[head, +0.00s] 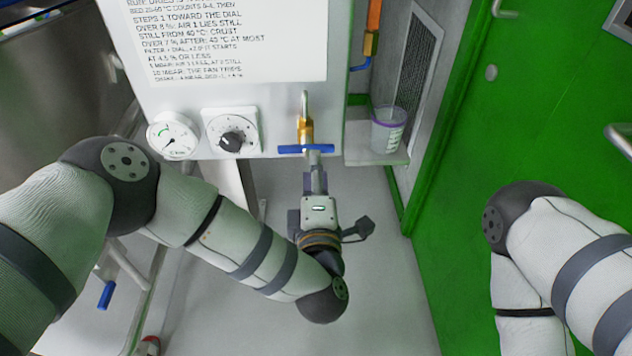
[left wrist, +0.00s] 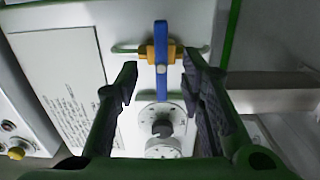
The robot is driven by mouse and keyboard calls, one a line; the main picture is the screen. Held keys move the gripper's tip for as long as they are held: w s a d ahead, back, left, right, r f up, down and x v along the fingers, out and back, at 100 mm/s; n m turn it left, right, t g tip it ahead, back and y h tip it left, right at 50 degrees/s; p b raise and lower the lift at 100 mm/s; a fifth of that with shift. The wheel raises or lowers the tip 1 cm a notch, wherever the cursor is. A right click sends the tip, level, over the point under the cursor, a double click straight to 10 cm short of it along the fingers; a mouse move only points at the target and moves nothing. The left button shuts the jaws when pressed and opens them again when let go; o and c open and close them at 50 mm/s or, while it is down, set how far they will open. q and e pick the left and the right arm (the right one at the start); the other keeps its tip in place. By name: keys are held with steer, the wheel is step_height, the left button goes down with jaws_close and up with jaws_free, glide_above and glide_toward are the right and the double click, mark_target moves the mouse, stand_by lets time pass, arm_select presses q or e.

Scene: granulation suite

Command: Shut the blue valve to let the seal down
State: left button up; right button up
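The blue valve handle (head: 292,149) sits on a brass valve body (head: 305,124) at the lower edge of the white panel. It lies crosswise to the thin pipe. In the left wrist view the blue handle (left wrist: 161,35) stands upright in the picture, across the brass body (left wrist: 148,54) and the pipe. My left gripper (head: 315,160) is just below the handle in the head view. In the left wrist view the left gripper (left wrist: 160,78) is open, with the handle's lower part between its fingers; neither finger visibly touches it. My right gripper is out of view.
A pressure gauge (head: 173,137) and a black dial (head: 231,138) are left of the valve, under a printed notice (head: 220,35). A tub (head: 387,130) stands on a small shelf (head: 375,157) to the right. A green door (head: 500,130) stands further right.

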arm_select(q)
steer(key=s, duration=0.5)
steer(key=s+a+f+m+g+h+p, duration=0.2)
steer(key=s+a+f+m+g+p, duration=0.15)
steer(key=s+f+m+g, duration=0.45)
steer(key=s+a+f+m+g+h+p, duration=0.2)
steer(key=s+a+f+m+g, duration=0.25)
steer(key=s, duration=0.55)
steer(key=s+a+r+m+g+y+p, duration=0.1)
steer(key=s+a+g, duration=0.3)
steer(key=s+a, duration=0.4)
steer(key=s+a+m+g+y+p, duration=0.1)
steer(key=s+a+m+g+y, duration=0.2)
steer(key=s+a, duration=0.5)
steer(key=s+m+g, duration=0.1)
steer(key=s, duration=0.7)
steer(key=shift+s+r, duration=0.2)
steer(key=shift+r, duration=0.2)
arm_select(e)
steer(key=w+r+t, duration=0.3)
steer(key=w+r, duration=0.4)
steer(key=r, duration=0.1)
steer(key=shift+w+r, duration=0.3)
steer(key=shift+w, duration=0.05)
arm_select(q)
steer(key=shift+w, duration=0.1)
